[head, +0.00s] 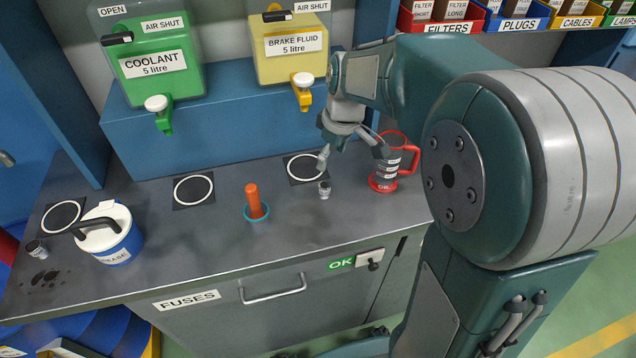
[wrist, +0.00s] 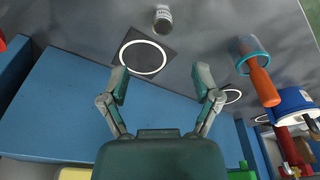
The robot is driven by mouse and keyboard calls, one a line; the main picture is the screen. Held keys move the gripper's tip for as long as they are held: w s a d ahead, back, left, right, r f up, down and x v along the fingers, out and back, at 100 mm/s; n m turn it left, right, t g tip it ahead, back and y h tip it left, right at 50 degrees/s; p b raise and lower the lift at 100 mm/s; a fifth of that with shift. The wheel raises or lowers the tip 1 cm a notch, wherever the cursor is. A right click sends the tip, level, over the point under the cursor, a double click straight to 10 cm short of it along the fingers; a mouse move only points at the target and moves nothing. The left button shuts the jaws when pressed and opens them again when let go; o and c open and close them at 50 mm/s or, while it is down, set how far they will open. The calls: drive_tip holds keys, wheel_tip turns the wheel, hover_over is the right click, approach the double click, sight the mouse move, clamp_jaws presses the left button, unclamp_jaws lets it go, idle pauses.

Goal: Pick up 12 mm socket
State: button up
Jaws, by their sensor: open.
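A small grey metal socket (head: 324,190) stands on the dark bench top, just in front of a white ring mark. It also shows in the wrist view at the top centre (wrist: 162,20), with a label band on its side too small to read surely. A second small metal socket (head: 36,248) stands at the bench's far left; I cannot read its size. My gripper (head: 353,158) hangs over the bench, behind and above the nearer socket. In the wrist view its two fingers (wrist: 161,78) are spread apart with nothing between them.
A red measuring jug (head: 384,184) stands close to my gripper's right finger. An orange-handled tool (head: 252,198) stands in a teal ring to the left. A white and blue grease tub (head: 110,240) is farther left. Coolant (head: 152,65) and brake fluid (head: 292,45) tanks stand behind.

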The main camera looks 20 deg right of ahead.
sight(323, 185)
drive_tip(key=shift+w+f, duration=0.3)
drive_tip(key=shift+f, duration=0.05)
drive_tip(key=f, duration=0.4)
drive_tip(key=shift+w+d+f, duration=0.1)
drive_tip(key=shift+w+f, duration=0.1)
drive_tip(key=shift+f, duration=0.2)
drive_tip(key=shift+a+f, duration=0.2)
drive_tip(key=shift+f, duration=0.05)
drive_tip(key=f, duration=0.2)
drive_tip(key=a+f, duration=0.1)
drive_tip(key=f, duration=0.1)
drive_tip(key=shift+a+f, duration=0.1)
drive_tip(key=shift+f, duration=0.1)
drive_tip(key=shift+d+f, duration=0.35)
drive_tip(key=shift+f, duration=0.05)
drive_tip(key=shift+a, duration=0.25)
clamp_jaws()
